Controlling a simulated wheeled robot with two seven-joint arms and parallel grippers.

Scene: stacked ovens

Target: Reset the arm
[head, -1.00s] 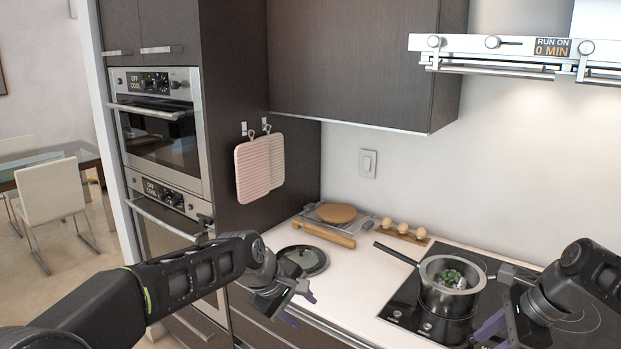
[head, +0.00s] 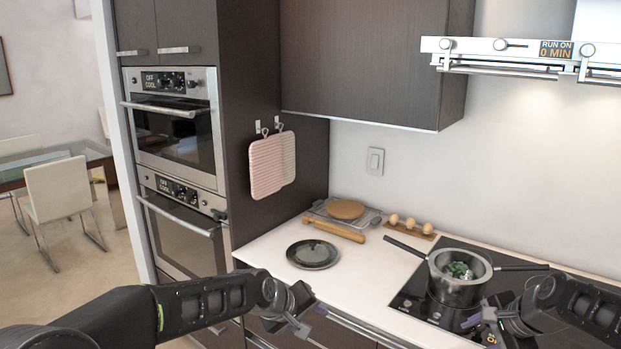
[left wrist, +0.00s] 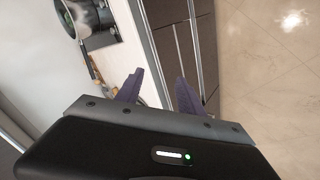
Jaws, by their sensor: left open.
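My left arm comes in from the left in the head view. My left gripper (head: 304,322) is in front of the counter edge, low and near the drawers, open and empty. In the left wrist view its two purple fingers (left wrist: 158,92) stand apart with nothing between them. My right gripper (head: 484,326) is at the lower right, beside the front of the hob; its arm partly hides it and I cannot tell its opening.
A pot (head: 458,284) with green contents stands on the black hob (head: 408,302). A dark plate (head: 312,254), a rolling pin (head: 338,231) and eggs (head: 411,225) are on the white counter (head: 262,244). Two stacked ovens (head: 176,125) stand at left, both doors shut.

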